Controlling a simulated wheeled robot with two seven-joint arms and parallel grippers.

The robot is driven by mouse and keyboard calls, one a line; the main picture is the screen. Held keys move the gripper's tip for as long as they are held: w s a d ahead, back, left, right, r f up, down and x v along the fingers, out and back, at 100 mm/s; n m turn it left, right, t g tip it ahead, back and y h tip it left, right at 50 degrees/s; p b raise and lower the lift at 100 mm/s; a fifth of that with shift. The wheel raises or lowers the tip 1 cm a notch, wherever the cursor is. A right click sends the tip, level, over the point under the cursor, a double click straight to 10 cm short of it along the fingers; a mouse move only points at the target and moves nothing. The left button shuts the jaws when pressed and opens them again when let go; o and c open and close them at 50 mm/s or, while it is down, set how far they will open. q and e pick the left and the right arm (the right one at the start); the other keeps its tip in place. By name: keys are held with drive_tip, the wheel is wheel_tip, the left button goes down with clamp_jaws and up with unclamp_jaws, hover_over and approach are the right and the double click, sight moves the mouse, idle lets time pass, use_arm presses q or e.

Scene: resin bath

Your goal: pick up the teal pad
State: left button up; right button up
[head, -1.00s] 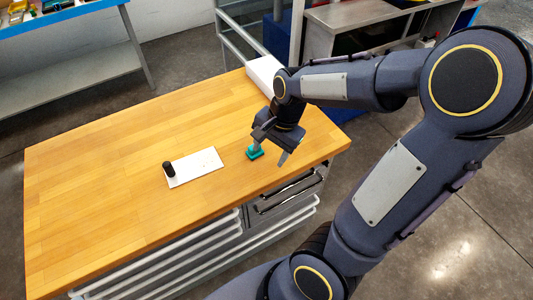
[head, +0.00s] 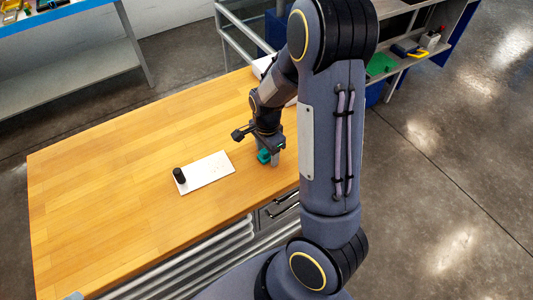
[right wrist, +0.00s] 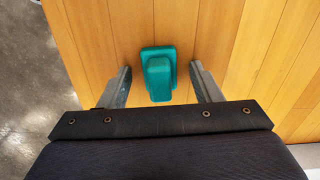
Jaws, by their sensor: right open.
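The teal pad (head: 263,156) lies on the wooden tabletop near its right front edge, partly hidden by my right gripper in the head view. In the right wrist view the teal pad (right wrist: 159,75) shows a flat base with a raised narrower block on top. My right gripper (right wrist: 161,70) is open, with one finger on each side of the pad and a gap of bare wood on both sides. In the head view my right gripper (head: 269,155) points down at the pad. My left gripper is not in view.
A white plate (head: 210,171) with a black upright cylinder (head: 179,175) at its left end lies left of the pad. A white box (head: 262,66) at the table's back is mostly hidden by my right arm. The left part of the wooden table (head: 100,190) is clear.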

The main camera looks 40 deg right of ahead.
drive_tip(key=c, duration=1.1)
drive_tip(key=shift+o, duration=0.2)
drive_tip(key=shift+r, duration=0.1)
drive_tip(key=shift+r, duration=0.15)
wheel_tip(320, 180, up, 2)
drive_tip(key=shift+w+r, duration=0.1)
drive_tip(key=shift+r, duration=0.1)
drive_tip(key=s+a+r+p, duration=0.1)
drive_tip(key=s+r, duration=0.9)
drive_tip(key=s, duration=0.4)
drive_tip(key=shift+a, duration=0.3)
